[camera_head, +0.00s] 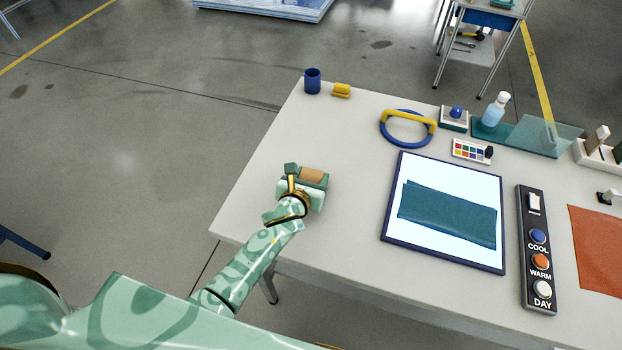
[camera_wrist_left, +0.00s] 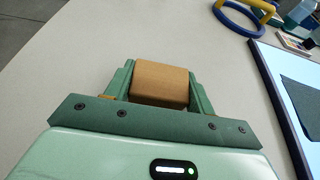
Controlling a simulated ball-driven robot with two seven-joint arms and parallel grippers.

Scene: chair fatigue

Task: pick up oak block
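The oak block (camera_head: 313,176) is a small light-brown block near the left side of the pale table. In the left wrist view the oak block (camera_wrist_left: 160,85) sits between the two green fingers of my left gripper (camera_wrist_left: 161,84). The fingers lie against both its sides with no clear gap, so the gripper looks shut on it. In the head view my left gripper (camera_head: 306,180) reaches over the table's left part and partly covers the block. Whether the block rests on the table or is slightly raised I cannot tell. My right gripper is not in view.
A framed white panel (camera_head: 398,236) with a dark teal cloth (camera_head: 447,214) lies to the right. A button panel (camera_head: 538,285) is beyond it. A blue cup (camera_head: 312,81), a yellow piece (camera_head: 341,91) and a blue-yellow ring (camera_head: 384,133) stand farther back. Table around the block is clear.

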